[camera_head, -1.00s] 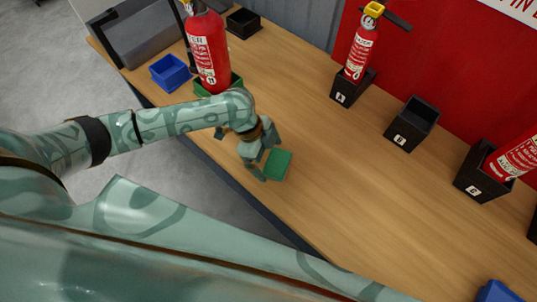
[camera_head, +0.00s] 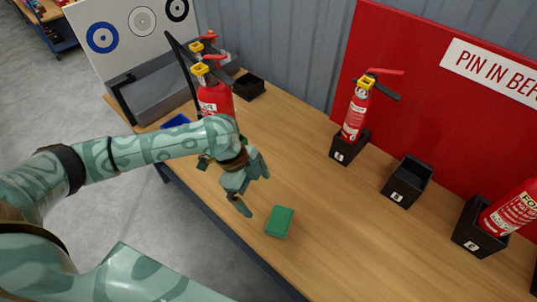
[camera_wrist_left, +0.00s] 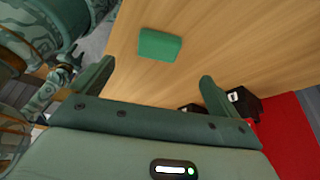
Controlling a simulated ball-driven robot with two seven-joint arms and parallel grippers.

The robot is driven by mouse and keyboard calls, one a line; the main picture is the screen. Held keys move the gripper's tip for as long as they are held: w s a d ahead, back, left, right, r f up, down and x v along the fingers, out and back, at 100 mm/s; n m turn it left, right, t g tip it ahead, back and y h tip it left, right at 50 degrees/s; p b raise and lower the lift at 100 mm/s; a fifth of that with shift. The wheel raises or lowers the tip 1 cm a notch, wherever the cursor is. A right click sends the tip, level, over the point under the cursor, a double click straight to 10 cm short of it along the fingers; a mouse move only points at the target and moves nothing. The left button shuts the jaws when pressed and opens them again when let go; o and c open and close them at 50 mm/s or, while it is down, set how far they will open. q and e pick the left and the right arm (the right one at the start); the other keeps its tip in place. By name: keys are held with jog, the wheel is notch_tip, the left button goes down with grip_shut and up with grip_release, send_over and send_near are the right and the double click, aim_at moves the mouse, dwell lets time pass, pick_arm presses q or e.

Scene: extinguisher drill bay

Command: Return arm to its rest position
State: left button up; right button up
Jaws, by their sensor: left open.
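My left gripper (camera_head: 254,187) is open and empty above the wooden table, up and to the left of a green block (camera_head: 279,222). The block lies flat and clear of the fingers. In the left wrist view the two spread fingers (camera_wrist_left: 156,73) have nothing between them, and the green block (camera_wrist_left: 160,45) lies on the table beyond. My left arm (camera_head: 150,150) reaches in from the left, bent at the wrist.
Along the red panel are a holder with an extinguisher (camera_head: 354,118), an empty black holder (camera_head: 408,181) and another filled holder (camera_head: 478,243). The table's middle is clear.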

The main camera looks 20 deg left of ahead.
pick_arm(q)
jog(key=s+d+n+t, duration=0.1)
jog(key=s+d+t, duration=0.25)
jog(key=d, duration=0.45)
jog(key=s+a+r+n+t+y, duration=0.1)
jog(key=s+a+n+y, duration=0.4)
jog(key=a, duration=0.5)
jog(key=s+a+r+n+t+y, duration=0.2)
jog(key=s+a+n+y, duration=0.25)
jog(key=a, duration=0.45)
jog(key=s+d+f+g+h+p, duration=0.1)
jog(key=s+d+f+h+p, duration=0.1)
jog(key=f, duration=0.7)
jog(key=s+d+f+g+h+p, duration=0.1)
jog(key=s+d+f+g+p, duration=0.1)
jog(key=f, duration=0.7)
jog(key=s+f+n+g+h+p, duration=0.1)
jog(key=s+f+p, duration=0.1)
jog(key=s+f, duration=0.4)
jog(key=s+f+n+g+h+p, duration=0.1)
jog(key=s+f+n+p, duration=0.1)
jog(key=s+f, duration=0.5)
jog(key=s+p, duration=0.1)
jog(key=s, duration=0.4)
jog(key=shift+s+d, duration=0.25)
jog(key=shift+d, duration=0.1)
